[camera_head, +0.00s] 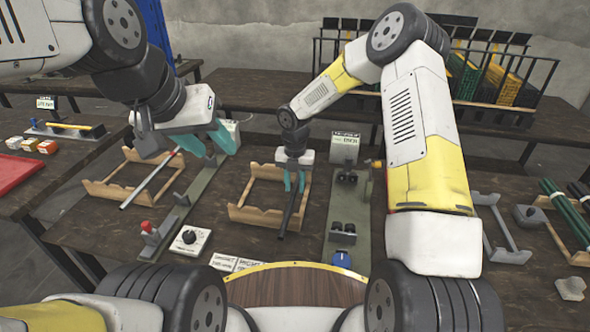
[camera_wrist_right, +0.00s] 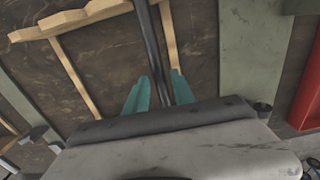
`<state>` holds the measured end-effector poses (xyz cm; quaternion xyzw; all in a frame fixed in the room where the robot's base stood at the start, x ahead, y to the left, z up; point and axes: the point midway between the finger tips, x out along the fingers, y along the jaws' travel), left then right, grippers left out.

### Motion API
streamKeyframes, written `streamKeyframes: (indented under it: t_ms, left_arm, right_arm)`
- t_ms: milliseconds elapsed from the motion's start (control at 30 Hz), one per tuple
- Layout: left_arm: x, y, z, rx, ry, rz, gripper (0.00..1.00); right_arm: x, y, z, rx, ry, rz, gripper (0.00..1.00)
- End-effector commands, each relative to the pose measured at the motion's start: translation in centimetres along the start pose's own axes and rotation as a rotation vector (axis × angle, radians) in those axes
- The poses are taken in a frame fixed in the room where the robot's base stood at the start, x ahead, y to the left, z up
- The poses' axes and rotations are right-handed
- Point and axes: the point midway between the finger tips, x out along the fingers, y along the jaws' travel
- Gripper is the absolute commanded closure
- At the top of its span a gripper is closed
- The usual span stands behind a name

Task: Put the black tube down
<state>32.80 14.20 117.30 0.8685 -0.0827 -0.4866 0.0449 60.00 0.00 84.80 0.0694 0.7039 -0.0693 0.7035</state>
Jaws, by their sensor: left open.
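The black tube (camera_head: 290,208) lies slanted over the right wooden cradle (camera_head: 258,216), its near end past the cradle's front rail. My right gripper (camera_head: 294,182) points down with the tube between its teal fingers, which look close on both sides. The right wrist view shows the tube (camera_wrist_right: 150,40) running between the fingers (camera_wrist_right: 161,85) and over the cradle's wood (camera_wrist_right: 76,77). Whether the tube rests on the wood is hard to tell. My left gripper (camera_head: 208,142) is open above the left wooden cradle (camera_head: 107,190), near a grey tube (camera_head: 147,185) with a red part.
Another fixture (camera_head: 343,229) stands right of the black tube. Green tubes (camera_head: 566,213) lie at the far right. Crates (camera_head: 503,84) stand at the back.

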Motion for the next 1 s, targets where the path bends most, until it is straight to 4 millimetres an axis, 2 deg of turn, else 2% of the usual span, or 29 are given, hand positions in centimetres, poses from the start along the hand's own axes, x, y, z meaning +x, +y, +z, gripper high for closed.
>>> streamKeyframes:
  t_ms: [333,467,567,800,1000]
  left_arm:
    - [0.0,0.0,0.0,0.000,0.000,0.000,0.57]
    - [0.0,0.0,0.0,0.000,0.000,0.000,0.57]
    - [0.0,0.0,0.0,0.000,0.000,0.000,0.57]
    - [0.0,0.0,0.0,0.000,0.000,0.000,0.57]
    - [0.0,0.0,0.0,0.000,0.000,0.000,0.57]
  right_arm:
    - [-0.1,0.0,0.0,0.000,0.000,0.000,0.61]
    - [-1.1,0.0,0.1,0.001,-0.003,0.000,0.61]
    - [-2.8,0.0,0.1,0.001,-0.003,0.001,0.61]
    - [-8.1,0.0,0.1,0.002,-0.004,0.001,0.61]
    - [-11.2,0.0,0.1,0.001,-0.002,0.000,0.61]
